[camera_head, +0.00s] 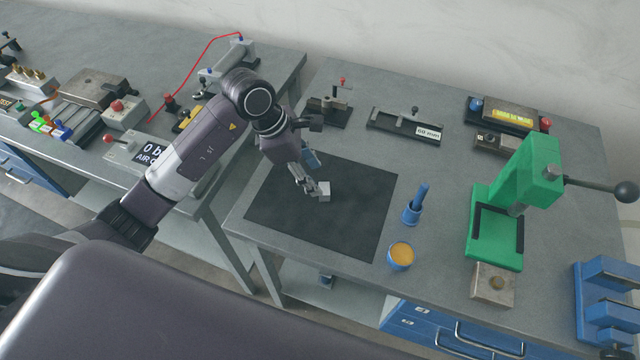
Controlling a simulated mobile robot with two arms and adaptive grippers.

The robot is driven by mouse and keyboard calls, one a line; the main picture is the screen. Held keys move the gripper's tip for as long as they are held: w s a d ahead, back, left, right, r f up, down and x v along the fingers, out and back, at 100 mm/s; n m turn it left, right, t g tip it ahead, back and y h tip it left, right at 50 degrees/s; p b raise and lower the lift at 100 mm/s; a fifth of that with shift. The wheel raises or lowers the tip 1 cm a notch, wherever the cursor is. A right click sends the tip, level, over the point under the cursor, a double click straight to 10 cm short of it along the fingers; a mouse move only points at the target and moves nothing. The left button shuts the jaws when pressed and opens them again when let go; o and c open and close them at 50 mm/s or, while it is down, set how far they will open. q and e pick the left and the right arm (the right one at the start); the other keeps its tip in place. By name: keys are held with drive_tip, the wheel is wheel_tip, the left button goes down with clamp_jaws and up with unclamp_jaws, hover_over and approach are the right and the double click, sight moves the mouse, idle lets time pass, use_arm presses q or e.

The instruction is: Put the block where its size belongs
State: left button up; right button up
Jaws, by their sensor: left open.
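A small light grey block (325,188) is on or just above the black mat (350,225) on the right-hand table. My left gripper (314,189) reaches down from the upper left, its fingertips close beside the block. The jaws are open; I cannot tell whether a finger touches the block. A dark tray-like fixture (385,122) with a "60 mm" label (428,131) stands behind the mat. My right gripper is not in view.
A green press (497,225) with a long lever stands to the right. A blue brush-like tool (415,207) and an orange-filled cup (401,255) stand right of the mat. A clamp fixture (330,110) is behind it. Another bench with fixtures lies left, across a gap.

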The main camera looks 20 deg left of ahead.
use_arm(q)
drive_tip(key=b+v, duration=0.1)
drive_tip(key=v, duration=0.5)
drive_tip(key=shift+s+a, duration=0.1)
drive_tip(key=shift+s, duration=0.05)
idle(0.3)
